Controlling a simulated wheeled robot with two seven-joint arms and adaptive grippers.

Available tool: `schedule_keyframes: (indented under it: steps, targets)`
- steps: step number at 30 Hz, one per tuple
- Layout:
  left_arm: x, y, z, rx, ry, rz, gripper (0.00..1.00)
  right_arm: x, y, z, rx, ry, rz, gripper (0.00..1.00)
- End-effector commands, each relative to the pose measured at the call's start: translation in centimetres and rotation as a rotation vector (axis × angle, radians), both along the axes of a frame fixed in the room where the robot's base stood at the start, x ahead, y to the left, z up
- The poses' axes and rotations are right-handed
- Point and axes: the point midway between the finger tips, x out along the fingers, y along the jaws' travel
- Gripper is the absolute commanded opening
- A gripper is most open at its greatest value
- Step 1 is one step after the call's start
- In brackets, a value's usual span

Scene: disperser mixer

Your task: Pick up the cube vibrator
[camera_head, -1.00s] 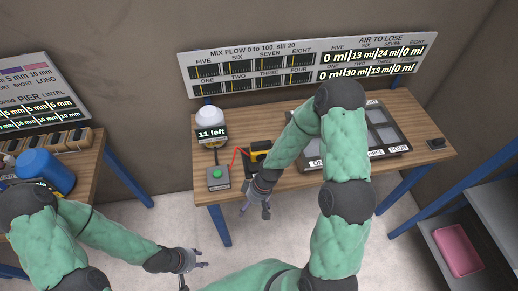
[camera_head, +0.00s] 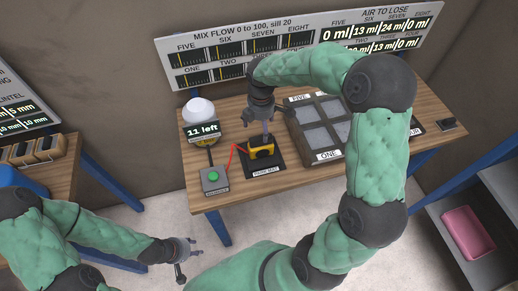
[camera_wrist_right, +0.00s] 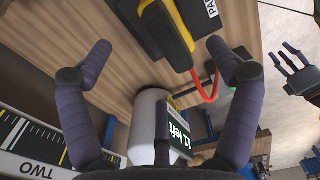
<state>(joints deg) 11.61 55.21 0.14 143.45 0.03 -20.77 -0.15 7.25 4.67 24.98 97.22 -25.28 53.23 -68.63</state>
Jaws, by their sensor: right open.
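The cube vibrator (camera_head: 262,152) is a yellow and black device with a red cable, lying on a dark mat (camera_head: 265,168) on the wooden table. It also shows at the top of the right wrist view (camera_wrist_right: 172,32). My right gripper (camera_head: 265,136) is above it in the head view and partly overlaps it. In the right wrist view its two fingers are spread wide and empty, with the vibrator beyond the gap between them. My left gripper (camera_head: 193,248) is open and empty, low in front of the table.
A grey box with a green button (camera_head: 213,180) and a white dome marked "11 left" (camera_head: 200,110) stand left of the vibrator. A compartmented tray (camera_head: 306,146) lies to its right. A display board (camera_head: 250,60) stands behind. A pink tray (camera_head: 467,234) sits on a shelf.

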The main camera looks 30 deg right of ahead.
Motion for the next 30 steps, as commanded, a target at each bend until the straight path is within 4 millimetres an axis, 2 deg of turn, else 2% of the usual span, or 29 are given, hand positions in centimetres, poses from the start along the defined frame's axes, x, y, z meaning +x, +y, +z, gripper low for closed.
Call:
schedule_keyframes:
  steps: [1,4,14,24,30]
  targets:
    - [0.0,0.0,-0.3,0.0,0.0,0.0,0.4,-0.1,0.0,-1.1,0.001,0.005,-0.001,0.9]
    - [0.0,0.0,-0.6,0.0,0.0,0.0,0.4,-0.1,0.1,-2.5,0.002,0.004,-0.002,0.9]
    - [0.0,0.0,-1.0,0.0,0.0,0.0,0.4,-0.1,0.1,-4.5,0.002,0.003,-0.002,0.9]
    - [0.0,0.0,-2.3,0.0,0.0,0.0,0.4,-0.2,0.3,-8.8,0.003,0.002,-0.003,0.9]
    - [0.0,0.0,-2.2,0.0,0.0,0.0,0.4,-0.2,0.3,-9.0,0.002,0.001,-0.003,0.9]
